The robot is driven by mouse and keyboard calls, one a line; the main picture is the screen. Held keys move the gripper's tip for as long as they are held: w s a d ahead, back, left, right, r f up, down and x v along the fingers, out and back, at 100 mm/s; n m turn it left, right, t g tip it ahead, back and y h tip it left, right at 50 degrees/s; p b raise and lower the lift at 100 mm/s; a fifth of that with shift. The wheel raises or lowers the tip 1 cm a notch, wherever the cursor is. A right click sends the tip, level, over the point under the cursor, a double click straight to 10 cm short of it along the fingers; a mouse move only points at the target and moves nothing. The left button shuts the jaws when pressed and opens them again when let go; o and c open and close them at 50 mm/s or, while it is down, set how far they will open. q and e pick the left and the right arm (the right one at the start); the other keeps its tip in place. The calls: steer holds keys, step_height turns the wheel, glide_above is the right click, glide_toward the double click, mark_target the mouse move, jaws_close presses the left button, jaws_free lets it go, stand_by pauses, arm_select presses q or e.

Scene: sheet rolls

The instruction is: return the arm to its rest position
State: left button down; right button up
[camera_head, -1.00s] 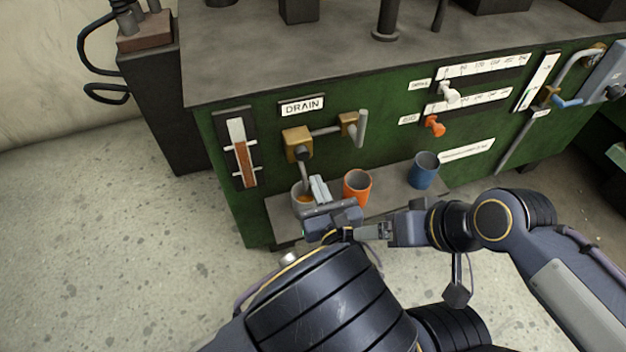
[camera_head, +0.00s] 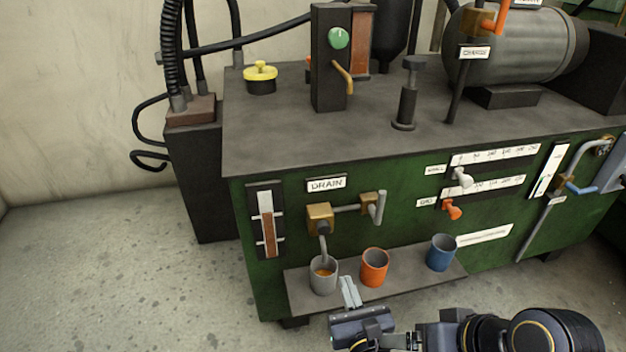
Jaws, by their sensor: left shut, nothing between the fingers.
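My left gripper (camera_head: 349,292) is shut and empty, just in front of the shelf at the bottom middle of the head view. Its fingertips are close to the grey cup (camera_head: 323,277), to the cup's right; I cannot tell whether they touch. The grey cup stands under the drain spout and holds some orange-brown content. An arm of mine (camera_head: 480,333) lies across the bottom right; its own gripper end cannot be told apart there, and I do not see a clear right gripper.
An orange cup (camera_head: 374,267) and a blue cup (camera_head: 440,253) stand on the narrow shelf (camera_head: 300,294). Behind is the green machine (camera_head: 420,185) with the drain valve (camera_head: 320,217), an orange lever knob (camera_head: 453,210) and a white one (camera_head: 462,178). The floor at left (camera_head: 110,270) is clear.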

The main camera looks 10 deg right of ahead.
arm_select(q)
steer(key=w+a+n+g+y, duration=0.1)
steer(key=a+n+g+y, duration=0.6)
steer(key=a+n, duration=0.8)
steer(key=s+a+r+n+g+h, duration=0.1)
steer(key=s+a+n+g+h, duration=0.3)
steer(key=a, duration=0.5)
steer(key=s+a+n+g+h, duration=0.2)
steer(key=s+a+n+g, duration=0.4)
steer(key=a, duration=0.3)
steer(key=s+a+r+n+t+h, duration=0.1)
steer(key=s+r+n+t+h, duration=0.4)
steer(key=n, duration=0.7)
step_height(320, 180, up, 32)
steer(key=s+p, duration=0.1)
steer(key=p, duration=3)
steer(key=shift+h, duration=0.4)
arm_select(e)
step_height(320, 180, up, 31)
steer(key=shift+r, duration=0.2)
